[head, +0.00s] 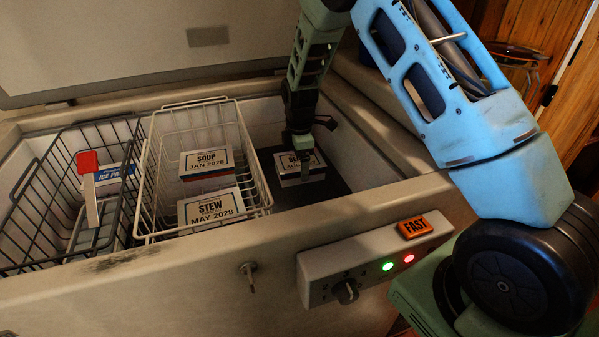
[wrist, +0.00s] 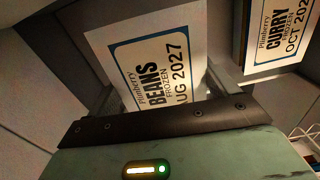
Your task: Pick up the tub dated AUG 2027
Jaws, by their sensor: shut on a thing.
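In the head view this tub (head: 318,174) is at the right end of the freezer, over a dark surface. My gripper (head: 303,158) reaches down onto it and partly hides its label. In the wrist view my gripper (wrist: 165,95) is shut on the tub, with a finger at each side. I cannot tell whether the tub is clear of the surface below.
A CURRY tub dated OCT (wrist: 283,35) lies to the right in the wrist view. A white wire basket (head: 150,190) holds SOUP (head: 207,162) and STEW (head: 212,207) tubs. The freezer's front wall (head: 190,255) is near.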

